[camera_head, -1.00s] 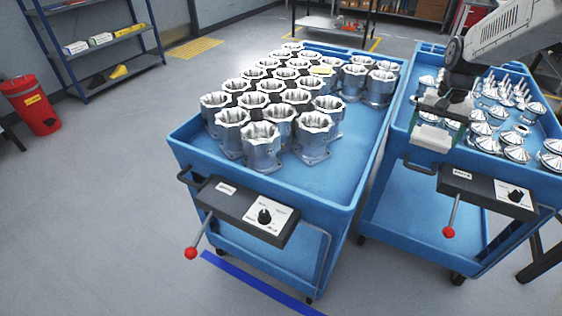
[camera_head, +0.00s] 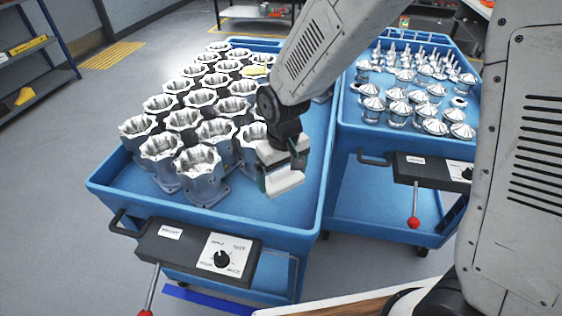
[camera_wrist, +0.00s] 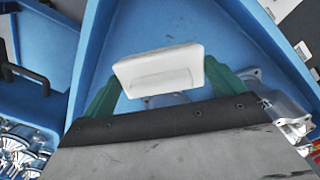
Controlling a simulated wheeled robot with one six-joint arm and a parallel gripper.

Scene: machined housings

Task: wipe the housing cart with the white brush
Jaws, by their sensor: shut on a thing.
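The housing cart (camera_head: 270,222) is a blue cart with a raised rim, and several silver machined housings (camera_head: 200,168) stand in rows on its top. My gripper (camera_head: 282,172) is over the right front part of this cart, beside the nearest housings. It is shut on the white brush (camera_head: 284,183), a white block at its tip. In the wrist view the white brush (camera_wrist: 160,70) sits between the green fingers, over the blue tray surface. I cannot tell whether the brush touches the tray. My arm hides some housings at the back right.
A second blue cart (camera_head: 345,135) with several silver cone-shaped parts (camera_head: 400,95) stands close on the right. A control box with a knob (camera_head: 195,250) and a red-tipped lever is on the housing cart's front. A blue shelf (camera_head: 50,45) stands at the far left. The left floor is clear.

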